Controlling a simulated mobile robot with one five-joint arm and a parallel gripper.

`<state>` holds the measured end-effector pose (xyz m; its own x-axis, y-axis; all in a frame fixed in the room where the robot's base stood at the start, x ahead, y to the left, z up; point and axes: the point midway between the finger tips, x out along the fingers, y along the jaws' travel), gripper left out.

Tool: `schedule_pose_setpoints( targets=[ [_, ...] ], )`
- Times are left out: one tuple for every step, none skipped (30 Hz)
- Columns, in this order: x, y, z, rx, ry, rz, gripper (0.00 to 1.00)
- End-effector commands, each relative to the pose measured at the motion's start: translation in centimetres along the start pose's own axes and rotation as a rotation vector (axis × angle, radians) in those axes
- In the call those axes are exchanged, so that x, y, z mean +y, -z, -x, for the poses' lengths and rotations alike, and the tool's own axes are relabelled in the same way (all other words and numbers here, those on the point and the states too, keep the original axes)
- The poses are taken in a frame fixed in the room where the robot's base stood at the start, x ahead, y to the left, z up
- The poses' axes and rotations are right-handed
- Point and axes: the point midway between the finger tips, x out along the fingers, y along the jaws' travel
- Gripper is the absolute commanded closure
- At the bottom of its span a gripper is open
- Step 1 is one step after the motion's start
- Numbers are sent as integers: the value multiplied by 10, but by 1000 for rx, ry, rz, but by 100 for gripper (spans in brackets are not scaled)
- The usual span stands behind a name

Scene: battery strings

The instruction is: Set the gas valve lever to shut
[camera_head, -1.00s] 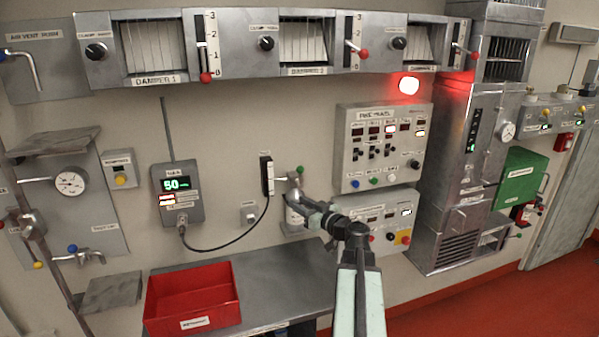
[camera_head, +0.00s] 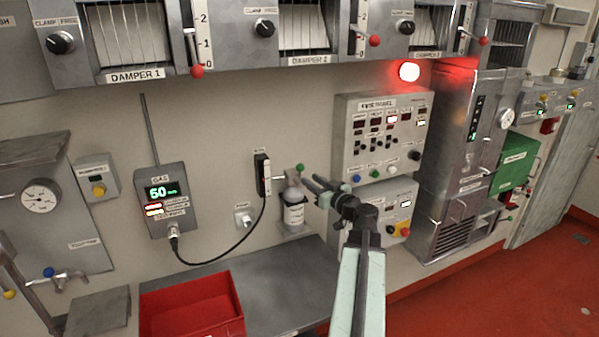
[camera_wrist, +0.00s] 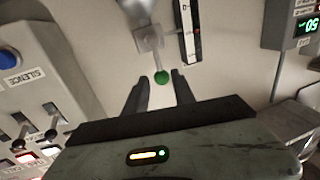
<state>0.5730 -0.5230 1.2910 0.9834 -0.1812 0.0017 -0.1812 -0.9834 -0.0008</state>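A lever with a green ball end (camera_head: 300,168) sits on the valve above a small white-labelled bottle (camera_head: 293,212) on the wall. The same green ball (camera_wrist: 162,77) shows in the wrist view, between and just beyond the fingertips. My gripper (camera_head: 305,180) is close to this lever in the head view. In the wrist view my gripper (camera_wrist: 157,84) is open, its two dark fingers apart with no contact visible. I cannot read a label tying this lever to the gas valve. A yellow-tipped lever (camera_head: 9,294) shows on the pipework at the far left.
A gas meter (camera_head: 162,193) reading 50 hangs left of the bottle, its black cable running to a wall unit (camera_head: 263,174). A fire panel (camera_head: 380,138) is to the right, under a lit red lamp (camera_head: 409,71). A red bin (camera_head: 190,307) is on the bench.

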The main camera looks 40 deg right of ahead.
Motion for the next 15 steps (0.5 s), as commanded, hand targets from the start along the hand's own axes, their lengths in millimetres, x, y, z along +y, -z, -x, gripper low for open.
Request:
schedule_pose_setpoints(
  targets=[
    [1, 0, -6, 0, 0, 0, 69],
    [2, 0, -9, 0, 0, 0, 69],
    [2, 0, -15, 0, 0, 0, 69],
    [2, 0, -20, 0, 0, 0, 69],
    [2, 0, -26, 0, 0, 0, 69],
    [3, 0, -33, 0, 0, 0, 69],
    [3, 0, -39, 0, 0, 0, 69],
    [4, 0, -45, 0, 0, 0, 69],
    [3, 0, -53, 0, 0, 0, 69],
    [4, 0, -58, 0, -1, 0, 69],
    [4, 0, -63, 0, -1, 0, 69],
    [4, 0, -67, 0, -2, 0, 69],
    [4, 0, -70, 0, -2, 0, 69],
    [3, 0, -72, 0, -2, 0, 69],
    [3, 0, -73, 0, -2, 0, 69]
  ],
)
